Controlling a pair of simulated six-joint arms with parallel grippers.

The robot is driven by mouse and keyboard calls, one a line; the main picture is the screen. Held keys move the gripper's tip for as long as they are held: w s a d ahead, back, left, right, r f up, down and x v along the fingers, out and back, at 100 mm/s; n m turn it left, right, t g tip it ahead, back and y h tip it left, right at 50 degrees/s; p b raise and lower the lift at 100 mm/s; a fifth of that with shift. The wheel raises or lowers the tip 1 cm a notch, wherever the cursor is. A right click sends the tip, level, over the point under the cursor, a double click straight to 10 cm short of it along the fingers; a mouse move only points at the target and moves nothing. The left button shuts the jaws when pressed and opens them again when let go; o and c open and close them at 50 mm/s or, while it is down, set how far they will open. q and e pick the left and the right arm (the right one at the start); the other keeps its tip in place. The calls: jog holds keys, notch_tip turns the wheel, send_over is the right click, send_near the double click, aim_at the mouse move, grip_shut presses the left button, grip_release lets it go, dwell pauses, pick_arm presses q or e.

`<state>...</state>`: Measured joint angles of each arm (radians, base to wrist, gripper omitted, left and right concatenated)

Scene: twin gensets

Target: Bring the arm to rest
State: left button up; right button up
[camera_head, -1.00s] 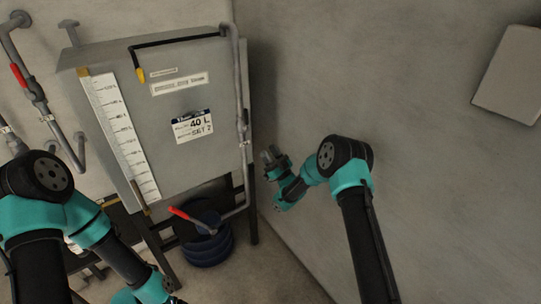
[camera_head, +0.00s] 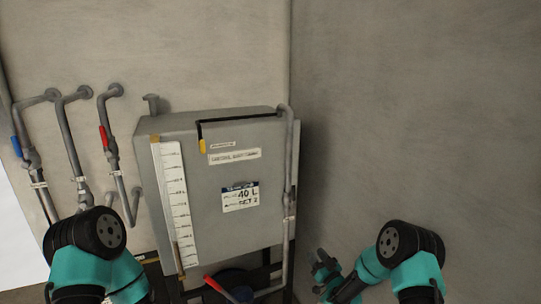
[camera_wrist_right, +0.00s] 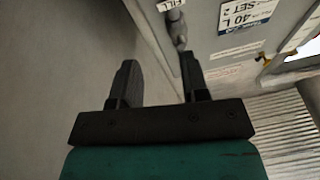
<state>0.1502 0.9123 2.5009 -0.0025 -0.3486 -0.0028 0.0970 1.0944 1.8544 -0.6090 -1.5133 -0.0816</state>
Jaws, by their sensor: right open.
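My right gripper (camera_head: 324,270) is to the right of the grey tank, in front of the right-hand wall. In the right wrist view the right gripper (camera_wrist_right: 158,82) has its two dark fingers apart, with nothing between them. Beyond the fingers, the tank's face and a vertical pipe (camera_wrist_right: 178,30) show. My left arm comes in at the lower left of the head view. Its gripper is out of view below the frame.
The grey tank (camera_head: 235,220) carries a white scale (camera_head: 172,205) and a "40 L" label (camera_head: 240,197). A red-handled valve (camera_head: 219,290) is below it. Pipes with a blue handle (camera_head: 16,146) and a red handle (camera_head: 104,137) run along the left wall. The right-hand wall (camera_head: 430,120) is bare.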

jog(key=s+d+f+m+g+h, duration=0.2)
jog(key=s+f+g+h, duration=0.3)
jog(key=s+f, duration=0.45)
jog(key=s+d+f+m+g, duration=0.1)
jog(key=s+f+g, duration=0.2)
jog(key=s, duration=1.2)
jog(key=s+d+f+m+g, duration=0.1)
jog(key=s+f+m+g, duration=0.1)
jog(key=s+g, duration=0.8)
jog(key=s+f, duration=0.1)
jog(key=s, duration=0.4)
jog(key=shift+f+m, duration=0.3)
jog(key=shift+f, duration=0.05)
